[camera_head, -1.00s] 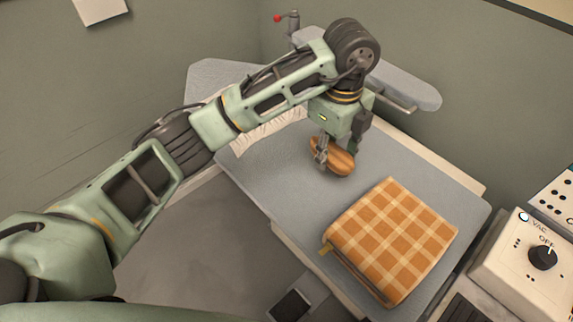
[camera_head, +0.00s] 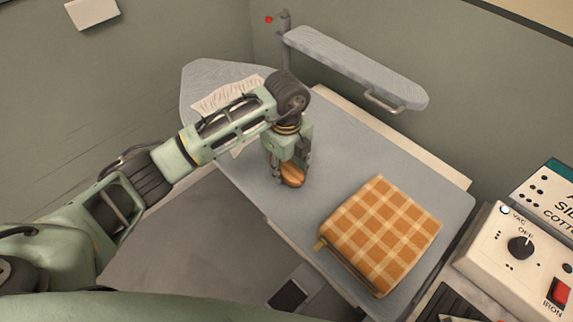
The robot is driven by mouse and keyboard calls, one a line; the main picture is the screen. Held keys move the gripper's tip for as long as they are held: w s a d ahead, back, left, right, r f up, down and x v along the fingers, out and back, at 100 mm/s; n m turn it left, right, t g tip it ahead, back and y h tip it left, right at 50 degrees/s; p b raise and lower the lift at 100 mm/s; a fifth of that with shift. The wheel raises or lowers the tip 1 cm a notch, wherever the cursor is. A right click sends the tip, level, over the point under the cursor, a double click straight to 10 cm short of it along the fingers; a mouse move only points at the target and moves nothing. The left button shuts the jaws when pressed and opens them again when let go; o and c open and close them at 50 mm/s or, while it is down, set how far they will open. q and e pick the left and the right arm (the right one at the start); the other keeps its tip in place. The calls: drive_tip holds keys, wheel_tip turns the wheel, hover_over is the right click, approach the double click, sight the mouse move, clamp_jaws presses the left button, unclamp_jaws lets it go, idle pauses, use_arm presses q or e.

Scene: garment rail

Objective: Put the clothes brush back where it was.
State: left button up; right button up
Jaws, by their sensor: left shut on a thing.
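The clothes brush (camera_head: 292,177) is a brown, rounded wooden piece, partly hidden by my left gripper. My left gripper (camera_head: 288,172) points down over the grey ironing board (camera_head: 338,160) and is shut on the brush. The brush is low over the board, left of the folded cloth; I cannot tell whether it touches the surface. My right gripper is not in view.
A folded orange checked cloth (camera_head: 382,235) lies on the board's near right part. A narrow sleeve board (camera_head: 355,68) stands at the back. A control box (camera_head: 520,250) is at right.

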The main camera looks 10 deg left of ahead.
use_arm(q)
drive_tip(key=shift+f, duration=0.15)
drive_tip(key=o, duration=0.7)
drive_tip(key=shift+d, duration=0.1)
drive_tip(key=o, duration=0.4)
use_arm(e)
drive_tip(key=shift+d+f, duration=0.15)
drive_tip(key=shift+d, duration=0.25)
